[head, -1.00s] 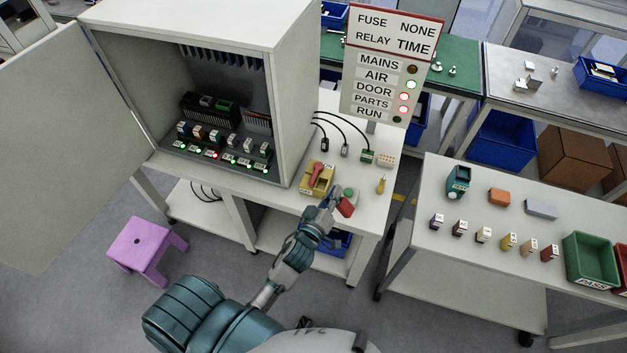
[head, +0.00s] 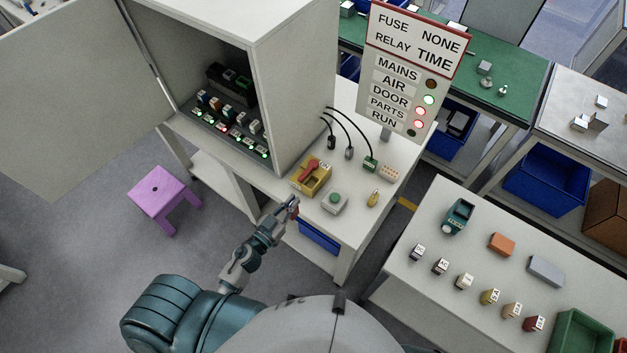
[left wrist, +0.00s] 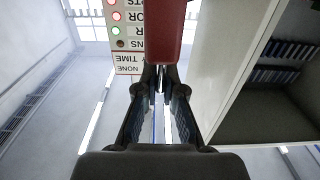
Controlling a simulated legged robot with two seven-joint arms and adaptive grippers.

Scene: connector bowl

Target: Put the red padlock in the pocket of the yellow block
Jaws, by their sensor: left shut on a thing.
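The yellow block (head: 317,184) sits near the front edge of the bench beside the cabinet, with a red lever (head: 310,168) on top. Its pocket cannot be made out at this size. My left gripper (head: 291,204) is just off the bench's front edge, in front of and apart from the block. It is shut on the red padlock (left wrist: 168,40), which fills the upper middle of the left wrist view beyond the fingertips. In the head view only a small red part of it shows beside the fingers. My right gripper is not in view.
A grey box with a green button (head: 335,203) stands right of the block, with a small yellow item (head: 374,198) further right. Black cables (head: 346,128) lie behind. The open cabinet (head: 285,100) rises at the left. A blue bin (head: 318,237) is under the bench.

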